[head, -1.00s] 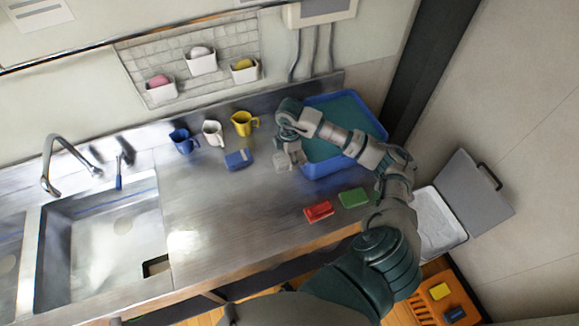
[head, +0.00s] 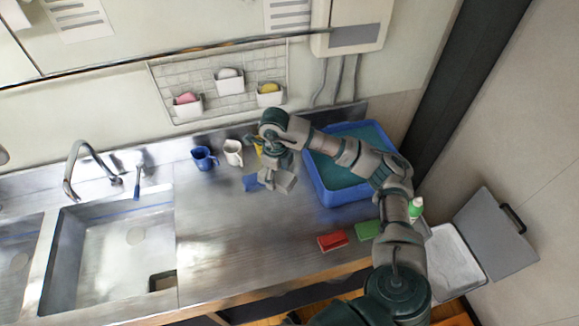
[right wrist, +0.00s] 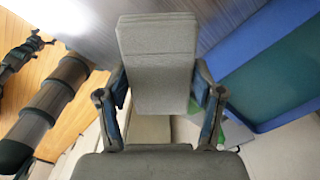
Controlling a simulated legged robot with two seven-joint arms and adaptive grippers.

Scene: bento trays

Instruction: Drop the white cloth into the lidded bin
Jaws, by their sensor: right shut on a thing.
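My right gripper (head: 277,176) is shut on the white cloth (head: 285,184), a folded pale grey-white block, over the back of the steel counter. In the right wrist view the cloth (right wrist: 155,65) stands out between the two fingers. The lidded bin (head: 457,262) is on the floor past the counter's right end, with its grey lid (head: 495,235) swung open to the right. The bin's inside looks pale. My left gripper is outside the head view; a dark arm end at the right wrist view's upper left seems to be it (right wrist: 28,52), its jaws unclear.
A blue tub (head: 322,183) stands at the counter's right end.

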